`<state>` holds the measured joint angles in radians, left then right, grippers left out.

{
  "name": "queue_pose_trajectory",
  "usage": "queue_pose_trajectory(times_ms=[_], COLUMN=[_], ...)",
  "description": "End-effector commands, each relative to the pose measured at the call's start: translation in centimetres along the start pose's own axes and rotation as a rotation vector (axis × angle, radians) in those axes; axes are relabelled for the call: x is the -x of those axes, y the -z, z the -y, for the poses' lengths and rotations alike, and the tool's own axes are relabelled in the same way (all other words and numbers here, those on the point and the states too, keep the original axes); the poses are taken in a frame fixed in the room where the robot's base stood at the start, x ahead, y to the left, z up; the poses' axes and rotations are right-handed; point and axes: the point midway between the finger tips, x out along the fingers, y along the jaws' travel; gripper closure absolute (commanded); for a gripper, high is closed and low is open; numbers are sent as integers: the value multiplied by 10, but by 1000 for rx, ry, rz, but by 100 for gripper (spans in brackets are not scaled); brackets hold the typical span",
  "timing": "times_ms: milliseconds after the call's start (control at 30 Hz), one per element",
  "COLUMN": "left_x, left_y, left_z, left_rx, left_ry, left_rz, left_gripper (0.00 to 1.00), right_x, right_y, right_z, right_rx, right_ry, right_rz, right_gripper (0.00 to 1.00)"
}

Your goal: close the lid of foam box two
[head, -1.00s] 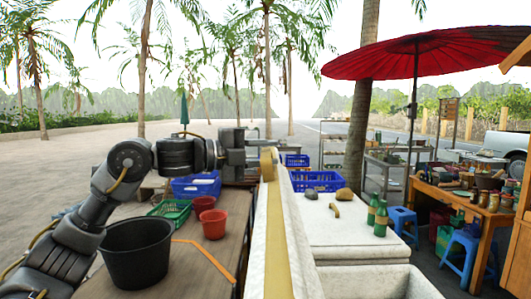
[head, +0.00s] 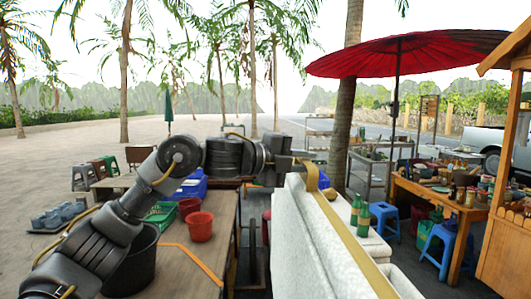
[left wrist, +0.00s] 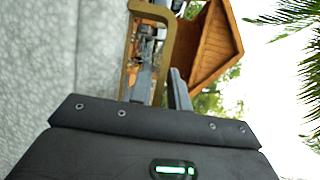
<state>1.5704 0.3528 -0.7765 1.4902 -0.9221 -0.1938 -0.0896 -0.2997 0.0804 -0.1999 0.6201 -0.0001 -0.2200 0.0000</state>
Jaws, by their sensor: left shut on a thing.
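A big white foam lid (head: 305,235) stands on edge in the head view, tilted, with a tan strip (head: 345,240) along its top edge. Its pale face also fills the left side of the left wrist view (left wrist: 50,75). My left gripper (head: 300,160) is at the lid's far upper end, shut on the tan handle (left wrist: 172,30) there. A small part of a white box (head: 408,284) shows to the right of the lid; the lid hides most of it. My right gripper is not in view.
A wooden table (head: 205,262) at left carries a black bucket (head: 135,268), red pots (head: 200,227) and a green basket (head: 160,214). Green bottles (head: 363,220) stand just right of the lid. Blue stools (head: 384,222) and a stall table (head: 462,212) stand farther right.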

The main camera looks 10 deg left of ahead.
Motion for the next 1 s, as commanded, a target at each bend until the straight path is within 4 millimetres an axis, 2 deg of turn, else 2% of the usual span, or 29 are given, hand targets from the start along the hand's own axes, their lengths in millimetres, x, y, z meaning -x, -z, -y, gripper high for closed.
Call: queue_pose_trajectory(times_ms=[33, 200, 300, 500, 733, 1000], left_x=[-21, -83, -114, -160, -192, -204], left_y=[11, 36, 49, 67, 80, 84], left_z=[7, 12, 15, 7, -2, -8], left_rx=[2, 5, -23, -59, -85, -94], left_ry=[0, 0, -59, -145, -201, -223], left_rz=[-8, -5, -2, 0, 0, 2], left_gripper=[100, 100, 100, 100, 100, 100], right_x=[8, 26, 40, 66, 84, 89], right_y=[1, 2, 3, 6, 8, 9], right_z=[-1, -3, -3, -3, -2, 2], right_rx=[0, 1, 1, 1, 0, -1], right_ry=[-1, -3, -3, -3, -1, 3], right_rz=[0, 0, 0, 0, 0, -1], right_gripper=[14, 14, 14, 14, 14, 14])
